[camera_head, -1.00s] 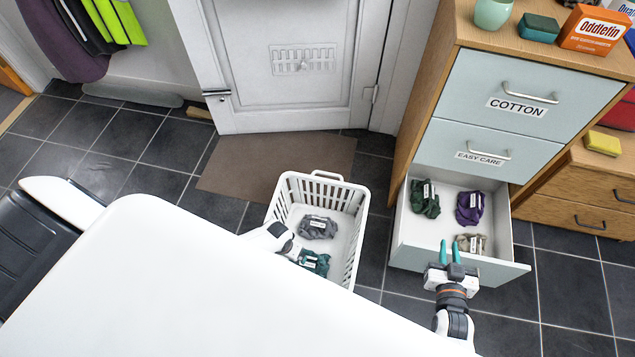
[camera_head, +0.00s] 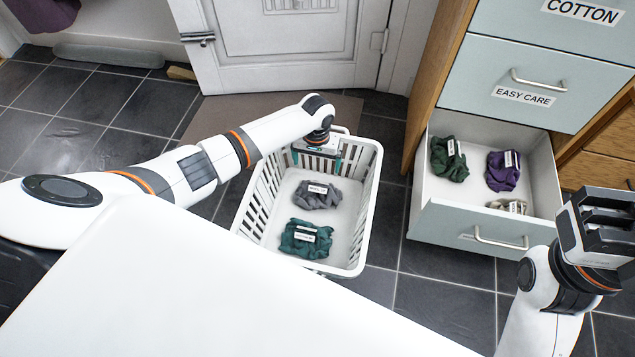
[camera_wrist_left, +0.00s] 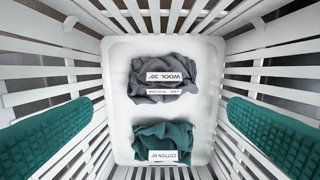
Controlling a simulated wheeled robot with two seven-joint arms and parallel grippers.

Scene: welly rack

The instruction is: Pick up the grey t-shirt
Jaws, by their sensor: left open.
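The grey t-shirt (camera_head: 318,195) lies crumpled on the floor of the white laundry basket (camera_head: 368,215), towards its far side. In the left wrist view the grey t-shirt (camera_wrist_left: 163,78) has white labels, one reading WOOL 30°. My left gripper (camera_head: 317,158) is at the far end of the basket, above the grey t-shirt, its teal fingers wide open and empty. In the wrist view the fingers are on either side of the clothes, touching neither. My right gripper (camera_head: 603,222) is at the right edge, in front of the drawer; its fingers do not show clearly.
A dark teal garment (camera_head: 305,239), labelled COTTON, lies nearer in the basket. Slatted basket walls surround both garments. To the right, an open drawer (camera_head: 480,232) holds green, purple and beige garments. The EASY CARE drawer (camera_head: 520,85) above is shut. Dark floor tiles lie around.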

